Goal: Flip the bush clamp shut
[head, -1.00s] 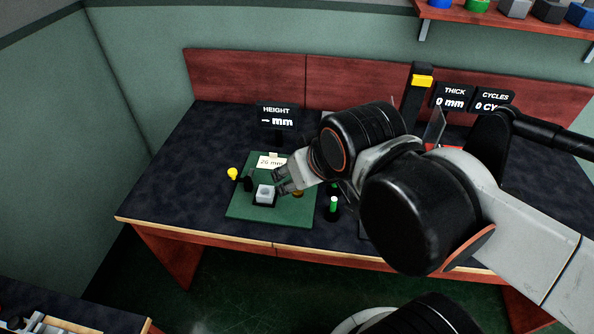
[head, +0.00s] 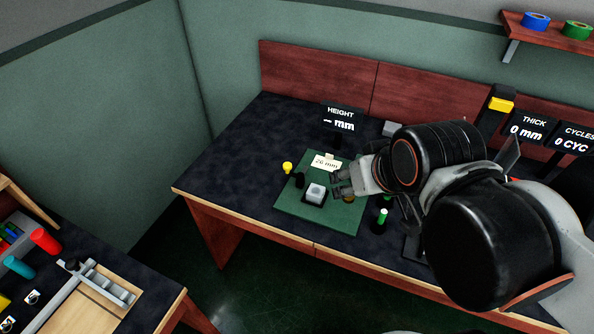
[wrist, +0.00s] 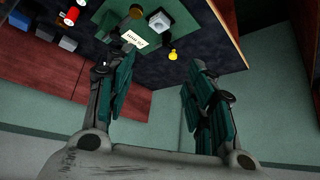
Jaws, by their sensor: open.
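A green mat (head: 290,207) on the dark bench carries a pale grey block (head: 315,192) in a black holder and a card (head: 327,163) reading 26 mm. A yellow knob (head: 287,167) with a small black part (head: 299,180) stands at the mat's left side. I take this as the bush clamp, but it is too small to tell its state. My gripper (head: 338,185) is open and empty, just right of the block. In the wrist view its fingers (wrist: 155,72) are spread; the block (wrist: 160,21) and yellow knob (wrist: 172,55) lie beyond them.
A green-topped post (head: 381,219) stands right of the mat. The height display (head: 341,118) stands behind it. The bench left of the mat is clear. A second table with a wooden tray (head: 85,308) is at lower left.

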